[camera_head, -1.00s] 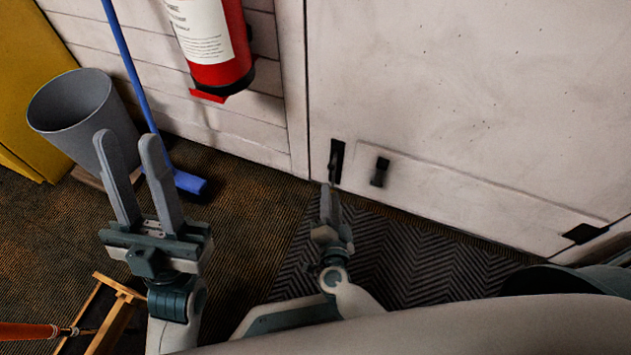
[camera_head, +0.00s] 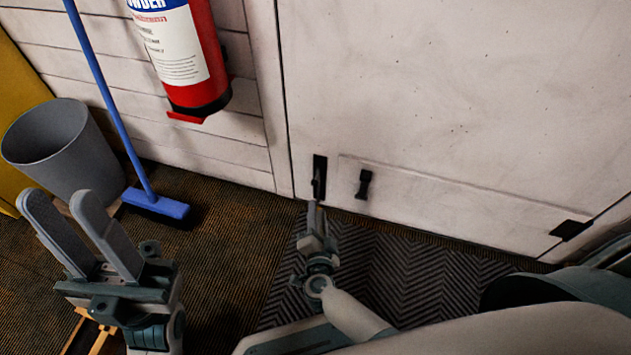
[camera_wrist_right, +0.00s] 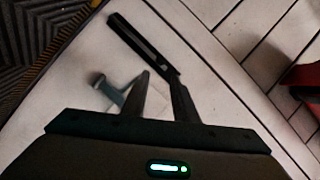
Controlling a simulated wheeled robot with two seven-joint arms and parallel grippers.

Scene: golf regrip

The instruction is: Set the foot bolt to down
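The foot bolt (camera_head: 319,168) is a dark upright plate low on the white door, near its left edge. In the right wrist view it is a long black bar (camera_wrist_right: 138,42) lying slantwise. My right gripper (camera_head: 315,199) is at the bolt's lower part, seen nearly edge-on. In the right wrist view its two fingers (camera_wrist_right: 159,78) are apart, with white door showing between them; one fingertip overlaps the bar's end. Whether it touches is unclear, and the bolt's setting cannot be read. My left gripper (camera_head: 52,198) is open and empty, away from the door.
A small black fitting (camera_head: 364,184) is on the door right of the bolt. A red extinguisher (camera_head: 196,70) hangs on the wall. A grey bin (camera_head: 60,150) and blue broom (camera_head: 156,204) stand at left. A dark herringbone mat (camera_head: 400,262) lies before the door.

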